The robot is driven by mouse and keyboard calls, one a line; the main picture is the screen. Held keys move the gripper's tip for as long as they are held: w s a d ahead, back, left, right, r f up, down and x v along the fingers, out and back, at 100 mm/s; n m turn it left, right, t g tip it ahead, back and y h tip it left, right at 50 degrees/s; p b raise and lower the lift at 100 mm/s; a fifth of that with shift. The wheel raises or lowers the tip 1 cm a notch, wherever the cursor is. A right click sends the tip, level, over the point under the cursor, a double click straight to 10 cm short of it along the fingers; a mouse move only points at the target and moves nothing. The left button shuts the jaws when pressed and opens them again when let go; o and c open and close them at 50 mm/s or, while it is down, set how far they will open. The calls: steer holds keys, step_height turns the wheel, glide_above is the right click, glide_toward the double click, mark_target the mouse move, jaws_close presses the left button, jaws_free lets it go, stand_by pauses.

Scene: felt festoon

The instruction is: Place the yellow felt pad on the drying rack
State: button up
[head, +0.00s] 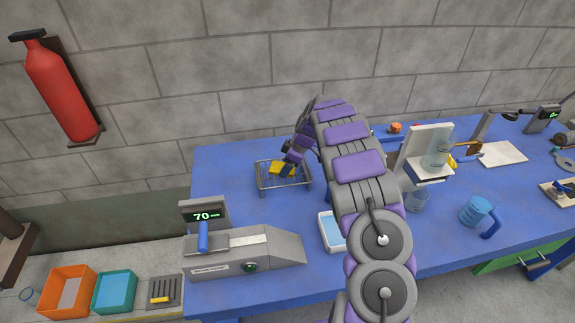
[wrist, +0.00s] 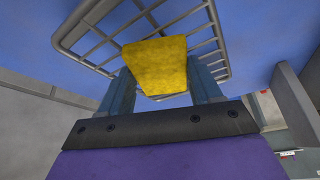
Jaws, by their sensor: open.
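The yellow felt pad (head: 277,168) is at the wire drying rack (head: 265,187) on the blue table in the head view, and appears to lie on its wires. The wrist view shows the pad (wrist: 156,62) between the two blue fingers of my gripper (wrist: 163,74), with the rack's wires (wrist: 92,44) behind it. My gripper (head: 288,170) is low over the rack. Its fingers are open, one on each side of the pad. Whether a finger touches the pad is hard to tell. My arm and gripper hide part of the pad and rack in the head view.
A grey machine with a display reading 70 (head: 240,250) stands at the front left of the table.

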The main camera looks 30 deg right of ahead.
steer(key=shift+s+a+f+g+p, duration=0.15)
steer(key=shift+s+f+g+p, duration=0.2)
steer(key=shift+s+p, duration=0.1)
steer(key=p+v, duration=0.2)
steer(key=v, duration=1.1)
steer(key=s+a+r+m+h, duration=0.1)
steer(key=s+a+r+m, duration=0.2)
steer(key=s+a+r, duration=0.45)
steer(key=s+a+r+m+g+h, duration=0.1)
steer(key=s+a+r+m, duration=0.1)
steer(key=s+a, duration=0.45)
steer(key=s+a+r+m+g, duration=0.1)
steer(key=s+a, duration=0.2)
steer(key=s, duration=0.6)
steer(key=s+a+r+m+g+h, duration=0.1)
steer(key=s+a+r+m, duration=0.1)
steer(key=s+a, duration=0.45)
steer(key=s+f+m+g, duration=0.1)
steer(key=s+f+m, duration=0.1)
steer(key=s, duration=1.4)
steer(key=shift+a+h, duration=0.3)
steer(key=shift+a, duration=0.15)
steer(key=shift+d, duration=0.1)
